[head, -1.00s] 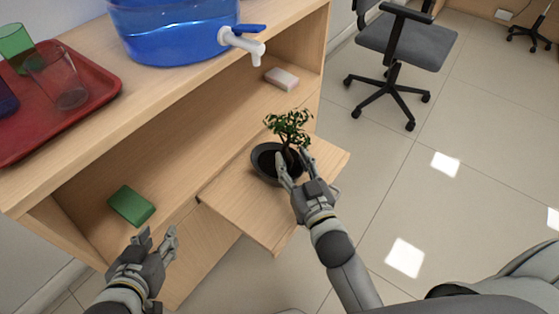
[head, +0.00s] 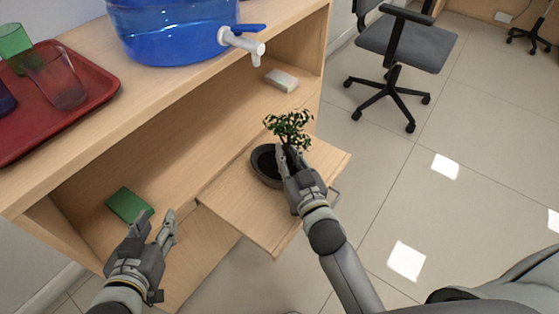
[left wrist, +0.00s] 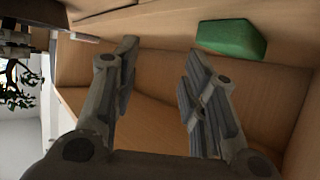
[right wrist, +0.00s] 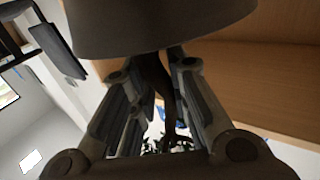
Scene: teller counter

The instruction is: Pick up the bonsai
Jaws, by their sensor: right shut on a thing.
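The bonsai (head: 288,127) has green leaves and a dark trunk in a dark grey pot (head: 262,170). It stands on the pulled-out wooden board (head: 240,205) in the head view. My right gripper (head: 288,160) is at the trunk, just above the pot. In the right wrist view the trunk (right wrist: 153,80) passes between its fingers, and the pot (right wrist: 150,25) fills the top; the gripper is shut on the trunk. My left gripper (head: 158,222) is open and empty in front of the lower shelf. Its spread fingers also show in the left wrist view (left wrist: 158,85).
A green block (head: 128,204) and a pale block (head: 281,80) lie on the lower shelf. Above, on the counter, are a blue water jug (head: 175,30) with a tap and a red tray (head: 95,75) with glasses. An office chair (head: 405,45) stands on open floor to the right.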

